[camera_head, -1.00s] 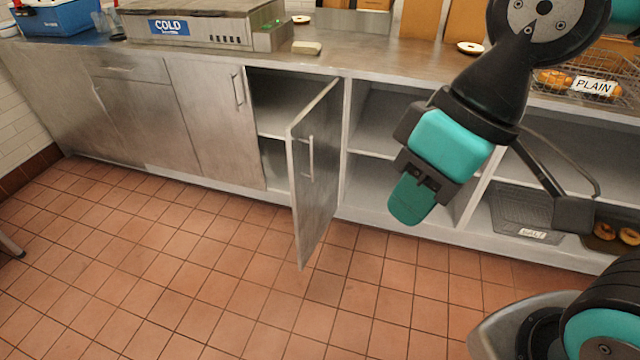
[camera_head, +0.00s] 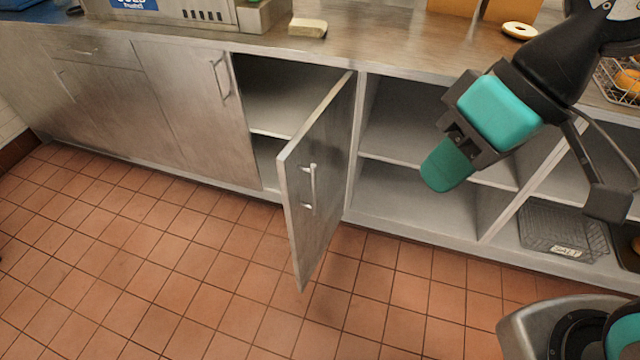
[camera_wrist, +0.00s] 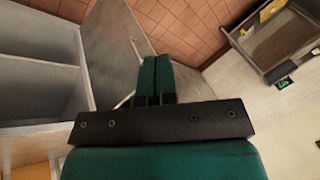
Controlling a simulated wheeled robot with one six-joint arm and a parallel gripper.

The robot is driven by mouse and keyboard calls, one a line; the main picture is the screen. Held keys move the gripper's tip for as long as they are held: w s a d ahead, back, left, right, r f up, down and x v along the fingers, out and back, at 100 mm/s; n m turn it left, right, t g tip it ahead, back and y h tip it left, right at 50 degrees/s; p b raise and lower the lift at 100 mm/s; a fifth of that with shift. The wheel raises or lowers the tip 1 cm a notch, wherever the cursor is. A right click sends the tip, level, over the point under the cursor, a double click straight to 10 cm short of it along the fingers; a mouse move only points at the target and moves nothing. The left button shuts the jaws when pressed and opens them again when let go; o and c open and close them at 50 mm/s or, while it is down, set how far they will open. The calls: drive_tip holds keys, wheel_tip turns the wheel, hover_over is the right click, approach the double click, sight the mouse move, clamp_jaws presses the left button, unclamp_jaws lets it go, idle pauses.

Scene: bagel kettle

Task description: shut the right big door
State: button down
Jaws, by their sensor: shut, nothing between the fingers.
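The right big door (camera_head: 318,180) is a grey metal cabinet door that stands open, swung out into the room from its right edge.
Open shelves (camera_head: 400,165) lie right of the door, with a wire basket (camera_head: 562,232) low down. The counter (camera_head: 380,45) above holds a sponge-like block (camera_head: 307,28) and a bagel (camera_head: 519,31). The tiled floor (camera_head: 180,270) in front is clear.

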drive_tip(key=w+a+f+m+y+b, duration=0.1)
drive_tip(key=w+f+b, duration=0.1)
drive_tip(key=f+b, duration=0.3)
drive_tip(key=w+a+f+m+y+b, duration=0.1)
drive_tip(key=w+a+f+y+b, duration=0.1)
drive_tip(key=f, duration=0.5)
drive_tip(key=m+t+y+b, duration=0.6)
drive_tip(key=m+b, duration=0.4)
drive_tip(key=b, duration=0.6)
approach(306, 191)
drive_tip(key=shift+t+h, duration=0.5)
drive_tip(key=shift+h, duration=0.2)
drive_tip(key=x, duration=0.4)
drive_tip(key=s+x, duration=0.1)
drive_tip(key=x, duration=0.1)
drive_tip(key=shift+w+a, duration=0.15)
drive_tip(key=shift+a, duration=0.3)
drive_tip(key=shift+w+a, duration=0.25)
drive_tip(key=shift+a, duration=0.1)
